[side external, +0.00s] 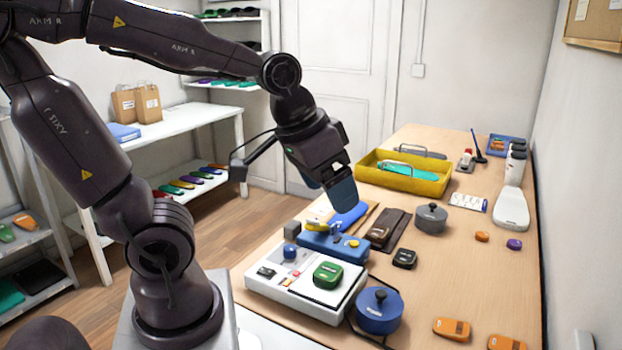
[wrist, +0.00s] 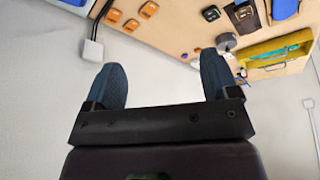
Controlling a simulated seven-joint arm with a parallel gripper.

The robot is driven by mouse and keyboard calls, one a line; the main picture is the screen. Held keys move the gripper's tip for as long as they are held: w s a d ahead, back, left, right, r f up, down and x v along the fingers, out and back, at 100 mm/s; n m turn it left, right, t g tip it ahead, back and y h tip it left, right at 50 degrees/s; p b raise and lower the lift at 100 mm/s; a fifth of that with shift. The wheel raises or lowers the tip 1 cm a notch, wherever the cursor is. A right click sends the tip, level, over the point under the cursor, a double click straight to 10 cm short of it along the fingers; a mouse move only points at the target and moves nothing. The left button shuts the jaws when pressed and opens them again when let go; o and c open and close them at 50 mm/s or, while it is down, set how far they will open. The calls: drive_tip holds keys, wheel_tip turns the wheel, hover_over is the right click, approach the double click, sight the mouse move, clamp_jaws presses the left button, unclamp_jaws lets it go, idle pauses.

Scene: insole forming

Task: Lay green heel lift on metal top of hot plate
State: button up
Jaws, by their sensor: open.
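The green heel lift (side external: 327,274) lies flat on the light top of a low white appliance (side external: 290,297), which appears to be the hot plate. The lift is toward the right side of that top, with a small label on it. My gripper (side external: 341,192) is up in the air above and behind the appliance, apart from the lift. In the wrist view my gripper (wrist: 163,85) shows two blue fingers spread wide, with nothing between them. The green lift does not show in the wrist view.
A blue lidded pot (side external: 379,310) stands right of the appliance, and a blue device (side external: 333,243) stands behind it. Orange lifts (side external: 452,328) lie at the front right. A yellow tray (side external: 402,178) and grey pot (side external: 431,218) are farther back. The table's right middle is mostly clear.

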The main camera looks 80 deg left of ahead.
drive_tip(key=s+d+r+m, duration=0.1)
drive_tip(key=s+d+r+m+t, duration=0.1)
drive_tip(key=s, duration=0.1)
drive_tip(key=shift+s+d+r, duration=0.2)
drive_tip(key=shift+d+r, duration=0.1)
drive_tip(key=shift+d, duration=0.1)
